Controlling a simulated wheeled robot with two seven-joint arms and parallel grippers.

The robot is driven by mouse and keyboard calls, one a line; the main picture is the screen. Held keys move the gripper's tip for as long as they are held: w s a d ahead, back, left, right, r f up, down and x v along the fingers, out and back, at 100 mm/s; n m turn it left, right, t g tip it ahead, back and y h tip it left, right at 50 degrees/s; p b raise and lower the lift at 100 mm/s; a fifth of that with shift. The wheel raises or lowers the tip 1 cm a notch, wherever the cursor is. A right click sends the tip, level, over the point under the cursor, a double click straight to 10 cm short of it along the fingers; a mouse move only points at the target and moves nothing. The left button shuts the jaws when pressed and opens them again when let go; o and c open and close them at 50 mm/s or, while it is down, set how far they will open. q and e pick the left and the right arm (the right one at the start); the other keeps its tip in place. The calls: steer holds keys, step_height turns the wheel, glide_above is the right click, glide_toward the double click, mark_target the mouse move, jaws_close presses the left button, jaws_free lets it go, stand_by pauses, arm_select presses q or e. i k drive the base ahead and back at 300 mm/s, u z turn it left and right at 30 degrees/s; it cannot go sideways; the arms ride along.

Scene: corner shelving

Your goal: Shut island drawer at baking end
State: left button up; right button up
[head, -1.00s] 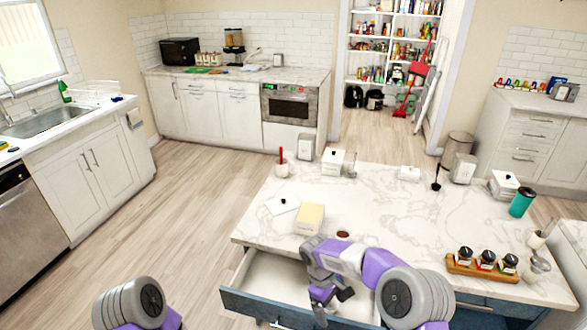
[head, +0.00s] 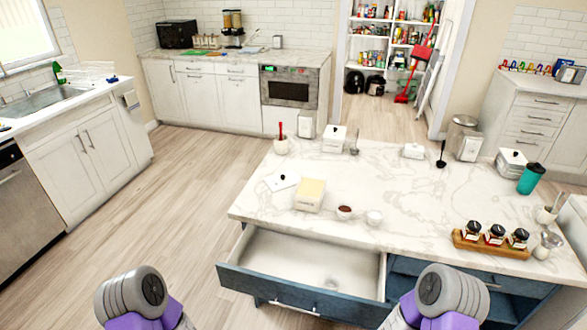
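The island drawer (head: 262,288) is pulled open on the near side of the island, left part. It has a dark blue front with a pale metal handle (head: 295,307) and a white inside. A pale shape too faint to name lies on its floor. The island (head: 400,205) has a white marble top. My two arms show only as grey and purple links at the bottom of the head view, one left of the drawer and one in front of its right end. Neither gripper is in view.
On the island top stand a butter-coloured block (head: 310,194), a small brown-filled bowl (head: 344,212), a white bowl (head: 374,217) and a wooden rack of jars (head: 490,241). The floor (head: 165,215) to the left is clear.

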mark_target(288, 270)
steer(key=u, duration=0.1)
steer(key=k, duration=0.45)
steer(key=z, duration=1.1)
steer(key=i, duration=0.8)
steer(key=u, duration=1.15)
